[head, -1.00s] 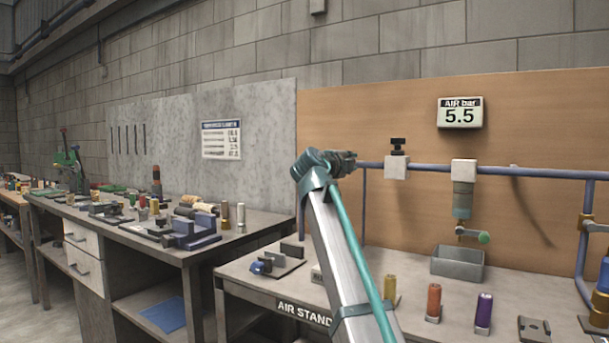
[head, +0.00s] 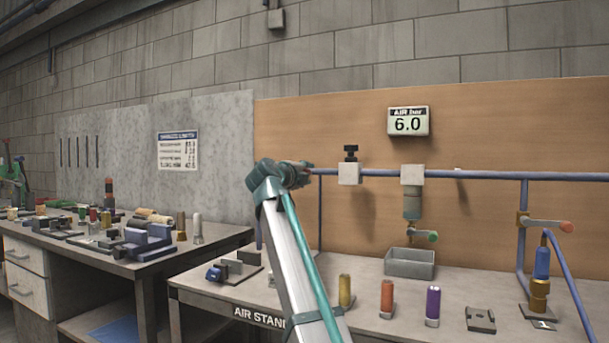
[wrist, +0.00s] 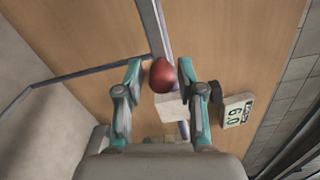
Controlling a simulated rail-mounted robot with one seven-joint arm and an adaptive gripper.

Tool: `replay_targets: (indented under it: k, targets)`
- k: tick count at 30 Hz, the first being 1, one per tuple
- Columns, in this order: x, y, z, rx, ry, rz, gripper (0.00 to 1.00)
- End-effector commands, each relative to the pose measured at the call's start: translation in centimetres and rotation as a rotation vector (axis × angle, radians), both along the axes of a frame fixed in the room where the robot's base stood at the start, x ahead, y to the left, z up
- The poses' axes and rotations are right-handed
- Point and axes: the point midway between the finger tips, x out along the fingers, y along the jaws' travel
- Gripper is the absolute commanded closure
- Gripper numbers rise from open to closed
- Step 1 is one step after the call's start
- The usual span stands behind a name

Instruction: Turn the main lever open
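In the wrist view a round red knob (wrist: 163,76) sits between the two fingers of my gripper (wrist: 161,68), in front of the blue-grey pipe. The fingers stand apart on either side of it, with a narrow gap seeming to show at each side. I take this knob to be the main lever's end; the rest of the lever is not clearly visible. In the head view my gripper (head: 303,172) is at the left end of the horizontal pipe (head: 470,175), and hides the knob there. The air display (head: 408,121) reads 6.0 bar.
A white block with a black knob (head: 349,166) sits on the pipe. A green-knobbed lever (head: 424,235) hangs above a grey bin (head: 410,263). A red-knobbed lever (head: 545,224) is at right. Yellow, orange and purple cylinders (head: 433,306) stand along the bench front.

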Motion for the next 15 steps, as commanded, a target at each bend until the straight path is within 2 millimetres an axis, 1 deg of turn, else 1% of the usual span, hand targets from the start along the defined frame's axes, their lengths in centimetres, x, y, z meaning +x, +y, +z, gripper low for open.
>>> replay_targets:
  k: [10, 15]
  targets:
    - [-0.1, 0.0, 0.1, -0.001, 0.0, 0.0, 0.49]
    - [-1.1, 0.6, 0.0, -0.002, -0.001, 0.002, 0.49]
